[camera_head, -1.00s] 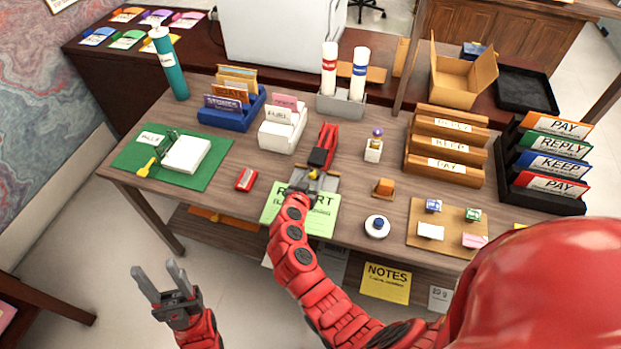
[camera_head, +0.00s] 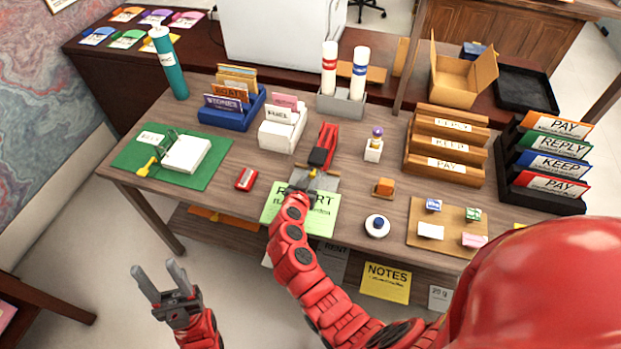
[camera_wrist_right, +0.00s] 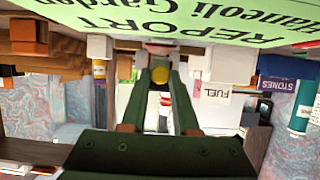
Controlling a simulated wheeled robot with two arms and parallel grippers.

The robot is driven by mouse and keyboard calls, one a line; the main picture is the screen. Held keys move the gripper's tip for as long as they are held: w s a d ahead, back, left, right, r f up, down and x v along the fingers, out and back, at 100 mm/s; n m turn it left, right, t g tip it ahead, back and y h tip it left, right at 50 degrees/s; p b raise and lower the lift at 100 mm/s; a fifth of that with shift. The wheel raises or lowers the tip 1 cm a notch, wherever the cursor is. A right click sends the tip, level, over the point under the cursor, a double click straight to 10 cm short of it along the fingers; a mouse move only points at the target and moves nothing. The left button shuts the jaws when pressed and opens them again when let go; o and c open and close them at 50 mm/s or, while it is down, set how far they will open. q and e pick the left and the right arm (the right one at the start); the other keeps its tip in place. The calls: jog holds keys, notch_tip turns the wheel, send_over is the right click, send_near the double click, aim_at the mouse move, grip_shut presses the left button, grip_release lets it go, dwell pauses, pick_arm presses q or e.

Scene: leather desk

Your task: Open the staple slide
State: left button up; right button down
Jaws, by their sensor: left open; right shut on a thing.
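The red stapler (camera_head: 321,148) stands on a grey base (camera_head: 325,182) near the middle of the desk, its nose towards me. A small yellow knob (camera_wrist_right: 160,75) of the staple slide shows at its front end. My right gripper (camera_head: 308,178) reaches in over the desk's front edge and is shut on this knob; the right wrist view shows the knob between the two fingers (camera_wrist_right: 159,62). The gripper hides part of the stapler's front, so how far the slide is out is unclear. My left gripper (camera_head: 155,266) is open and empty, low in front of the desk.
A green REPORT sheet (camera_head: 322,222) lies under the right gripper at the desk's front edge. A small red box (camera_head: 246,179) lies left of the stapler. A white card holder (camera_head: 280,133) stands behind left; an orange-topped stamp (camera_head: 383,187) and a round white pot (camera_head: 377,226) stand right.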

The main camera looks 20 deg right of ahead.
dwell(0.7)
jog(key=shift+s+a+f+b, duration=0.1)
jog(key=shift+a+b, duration=0.1)
jog(key=shift+b, duration=0.2)
jog(key=s+a+b, duration=0.1)
jog(key=b, duration=0.1)
jog(key=s+a+b, duration=0.1)
jog(key=b, duration=0.1)
jog(key=shift+s+f, duration=0.3)
jog(key=shift+s, duration=0.05)
jog(key=b+v, duration=0.2)
jog(key=v, duration=0.2)
jog(key=shift+s+f+b, duration=0.1)
jog(key=shift+f+b, duration=0.25)
jog(key=shift+b, duration=0.05)
jog(key=c, duration=0.7)
grip_release()
jog(key=shift+o, duration=0.2)
